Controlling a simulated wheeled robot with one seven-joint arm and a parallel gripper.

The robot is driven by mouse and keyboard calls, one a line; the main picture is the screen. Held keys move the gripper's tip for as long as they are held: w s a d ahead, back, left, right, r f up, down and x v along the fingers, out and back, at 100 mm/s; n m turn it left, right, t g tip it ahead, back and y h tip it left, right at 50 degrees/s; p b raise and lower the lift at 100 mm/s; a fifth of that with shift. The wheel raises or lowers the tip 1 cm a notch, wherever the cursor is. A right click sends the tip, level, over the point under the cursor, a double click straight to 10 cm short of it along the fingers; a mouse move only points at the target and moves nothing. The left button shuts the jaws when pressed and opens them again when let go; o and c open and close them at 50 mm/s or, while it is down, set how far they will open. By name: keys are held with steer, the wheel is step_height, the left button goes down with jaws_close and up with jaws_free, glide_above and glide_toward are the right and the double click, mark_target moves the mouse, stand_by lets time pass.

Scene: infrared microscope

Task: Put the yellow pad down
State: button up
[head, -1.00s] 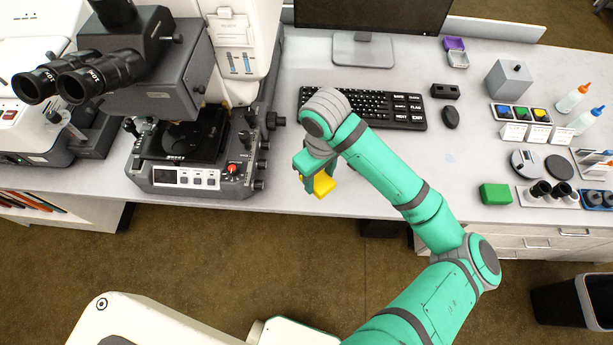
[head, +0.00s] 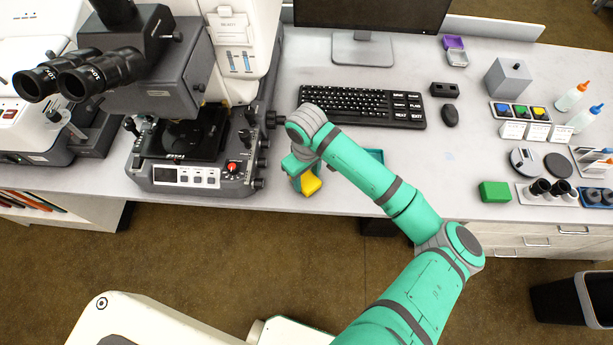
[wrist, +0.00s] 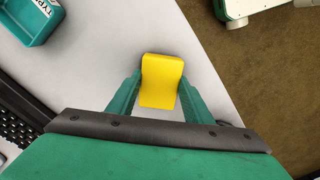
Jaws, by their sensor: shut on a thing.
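The yellow pad (head: 311,184) is a small bright block at the front strip of the grey bench, between the microscope and the teal tray. It also shows in the wrist view (wrist: 161,82), between the two teal fingers. My gripper (head: 302,181) is shut on the pad; the fingers are on either side of it in the wrist view (wrist: 158,96). The bench top (wrist: 105,65) lies below the pad. I cannot tell whether the pad touches it.
A teal tray (head: 374,154) with a label is partly behind my arm; it also shows in the wrist view (wrist: 38,30). The microscope (head: 190,178) stands left, the keyboard (head: 350,103) behind. A green block (head: 495,192) sits right. The bench's front edge is close.

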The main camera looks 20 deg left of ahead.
mark_target(306, 179)
steer(key=o, duration=1.1)
steer(key=shift+f, duration=0.15)
step_height(306, 179, up, 12)
steer(key=shift+r, duration=0.2)
